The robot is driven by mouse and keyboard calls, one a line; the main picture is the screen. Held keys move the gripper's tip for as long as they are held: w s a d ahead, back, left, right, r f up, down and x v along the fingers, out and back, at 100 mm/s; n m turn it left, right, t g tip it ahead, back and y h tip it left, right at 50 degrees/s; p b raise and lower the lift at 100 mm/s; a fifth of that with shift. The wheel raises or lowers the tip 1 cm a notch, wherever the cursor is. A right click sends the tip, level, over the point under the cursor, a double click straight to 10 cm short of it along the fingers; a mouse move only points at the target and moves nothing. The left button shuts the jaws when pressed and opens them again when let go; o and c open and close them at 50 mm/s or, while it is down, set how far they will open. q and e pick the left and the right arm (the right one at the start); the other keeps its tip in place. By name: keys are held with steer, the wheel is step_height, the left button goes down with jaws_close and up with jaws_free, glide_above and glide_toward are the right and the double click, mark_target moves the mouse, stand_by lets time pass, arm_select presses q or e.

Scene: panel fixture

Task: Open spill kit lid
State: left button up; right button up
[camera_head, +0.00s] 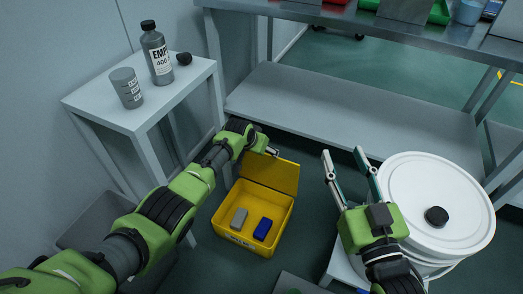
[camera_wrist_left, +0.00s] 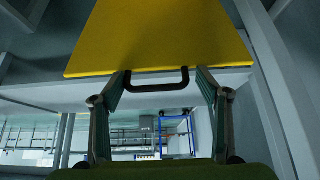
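The yellow spill kit box (camera_head: 228,236) sits on the floor with its lid (camera_head: 275,173) raised at the back. A grey block (camera_head: 239,218) and a blue block (camera_head: 263,229) lie inside. My left gripper (camera_head: 272,152) is at the lid's upper edge, its fingers small and partly hidden in the head view. In the left wrist view, the lid (camera_wrist_left: 160,40) has a black handle (camera_wrist_left: 158,87) between my left gripper's spread fingers (camera_wrist_left: 162,72); contact is unclear. My right gripper (camera_head: 342,152) is open and empty, right of the box.
A white drum (camera_head: 405,190) with a black cap (camera_head: 437,216) stands right, near my right gripper. A metal bench (camera_head: 340,110) stands behind.

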arm_select(q)
steer(key=shift+s, duration=0.15)
steer(key=v, duration=1.1)
steer(key=shift+r, duration=0.4)
steer(key=shift+s, duration=0.2)
